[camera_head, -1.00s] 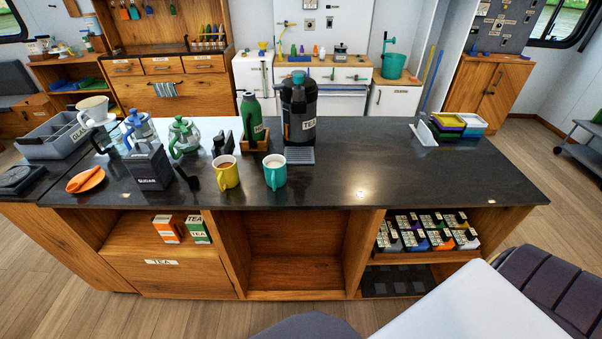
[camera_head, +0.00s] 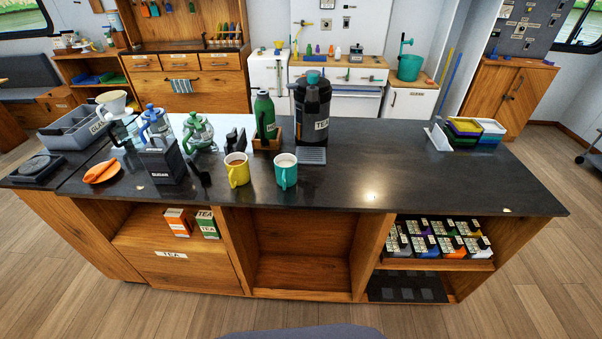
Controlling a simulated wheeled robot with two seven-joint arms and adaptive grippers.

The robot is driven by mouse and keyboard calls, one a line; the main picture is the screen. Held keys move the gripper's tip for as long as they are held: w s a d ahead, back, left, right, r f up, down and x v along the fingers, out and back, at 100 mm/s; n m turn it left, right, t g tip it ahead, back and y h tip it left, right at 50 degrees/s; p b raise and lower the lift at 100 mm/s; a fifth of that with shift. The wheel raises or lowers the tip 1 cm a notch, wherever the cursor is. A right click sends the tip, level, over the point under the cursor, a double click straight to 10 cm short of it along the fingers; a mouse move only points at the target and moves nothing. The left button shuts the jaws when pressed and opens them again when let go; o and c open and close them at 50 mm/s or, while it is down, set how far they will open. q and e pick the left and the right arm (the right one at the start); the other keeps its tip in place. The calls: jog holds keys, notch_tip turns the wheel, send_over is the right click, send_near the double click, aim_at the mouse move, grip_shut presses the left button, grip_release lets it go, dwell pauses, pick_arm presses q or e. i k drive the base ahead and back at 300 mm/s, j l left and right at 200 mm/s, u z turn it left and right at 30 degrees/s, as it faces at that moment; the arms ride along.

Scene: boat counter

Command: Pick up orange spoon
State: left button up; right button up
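A small orange dish (camera_head: 90,179) lies near the front left of the dark counter. An orange piece, apparently the orange spoon (camera_head: 103,170), lies on it; at this size I cannot clearly separate its outline from the dish. It is left of the dark sugar box (camera_head: 163,162). Neither my left nor my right gripper is in view.
Glass pots (camera_head: 198,132), a yellow mug (camera_head: 237,169), a teal mug (camera_head: 285,171), a green bottle (camera_head: 265,117) and a dark tea dispenser (camera_head: 313,107) stand on the counter (camera_head: 400,165). Its right half is mostly clear. A dark rounded edge (camera_head: 300,333) shows at the bottom.

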aim_at(90, 178)
jog(key=u, duration=1.35)
jog(key=i+j, duration=0.2)
jog(key=i+j+z, duration=0.15)
jog(key=j, duration=0.25)
jog(key=i+j, duration=0.2)
jog(key=j, duration=0.15)
jog(key=i+j+z, duration=0.1)
jog(key=j, duration=0.25)
jog(key=i+j+z, duration=0.1)
jog(key=i+j, duration=0.3)
jog(key=j, duration=0.3)
jog(key=i+j+z, duration=0.1)
jog(key=j, duration=0.25)
jog(key=i+j+z, duration=0.1)
jog(key=j, duration=0.3)
jog(key=i+l, duration=0.05)
jog(key=i, duration=0.05)
